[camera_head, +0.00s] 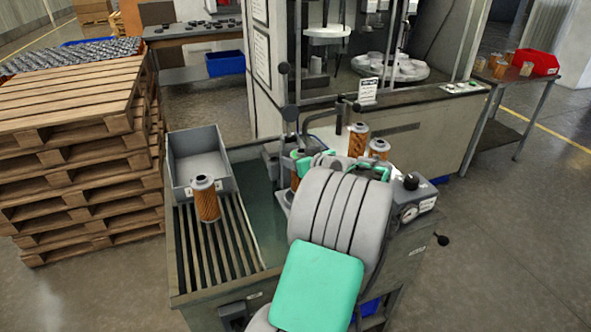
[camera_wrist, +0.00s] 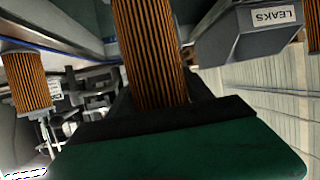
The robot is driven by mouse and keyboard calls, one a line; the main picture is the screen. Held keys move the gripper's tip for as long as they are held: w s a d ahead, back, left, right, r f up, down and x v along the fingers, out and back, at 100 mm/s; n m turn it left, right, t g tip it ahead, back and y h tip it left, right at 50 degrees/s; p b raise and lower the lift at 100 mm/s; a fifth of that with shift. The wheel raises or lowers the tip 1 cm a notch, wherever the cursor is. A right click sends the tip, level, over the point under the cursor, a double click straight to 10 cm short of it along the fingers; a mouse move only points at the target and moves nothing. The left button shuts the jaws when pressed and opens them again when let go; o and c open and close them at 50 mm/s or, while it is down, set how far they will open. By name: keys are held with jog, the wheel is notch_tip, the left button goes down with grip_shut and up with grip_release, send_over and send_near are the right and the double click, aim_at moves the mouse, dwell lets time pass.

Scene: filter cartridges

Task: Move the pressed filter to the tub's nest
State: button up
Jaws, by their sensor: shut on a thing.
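My gripper (camera_head: 322,160), with green fingers, is over the machine bench in the head view, largely hidden behind my own wrist. In the wrist view it is shut on an orange pleated filter (camera_wrist: 150,45); a dark green finger (camera_wrist: 180,145) lies across the filter's near end. An orange strip (camera_head: 295,180) beside the left finger in the head view may be this filter; I cannot tell. A grey open tub (camera_head: 199,158) stands on the bench's left. I cannot make out a nest.
Another filter (camera_head: 206,200) stands on the slatted rack (camera_head: 236,250) before the tub. Black-knobbed levers (camera_head: 289,114) rise close by. A box labelled LEAKS (camera_wrist: 250,30) shows in the wrist view. Stacked pallets (camera_head: 80,150) stand left.

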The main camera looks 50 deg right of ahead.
jog(key=f, duration=0.3)
jog(key=shift+w+a+f, duration=0.15)
jog(key=shift+a+f, duration=0.15)
jog(key=shift+f, duration=0.1)
jog(key=shift+f, duration=0.1)
jog(key=shift+f+b, duration=0.3)
jog(key=shift+f, duration=0.05)
jog(key=o, duration=1.5)
jog(key=shift+r, duration=0.1)
jog(key=shift+c, duration=0.2)
jog(key=shift+r+p, duration=0.6)
jog(key=shift+p, duration=0.15)
jog(key=b+v, duration=0.1)
jog(key=v, duration=1.1)
jog(key=shift+f, duration=0.25)
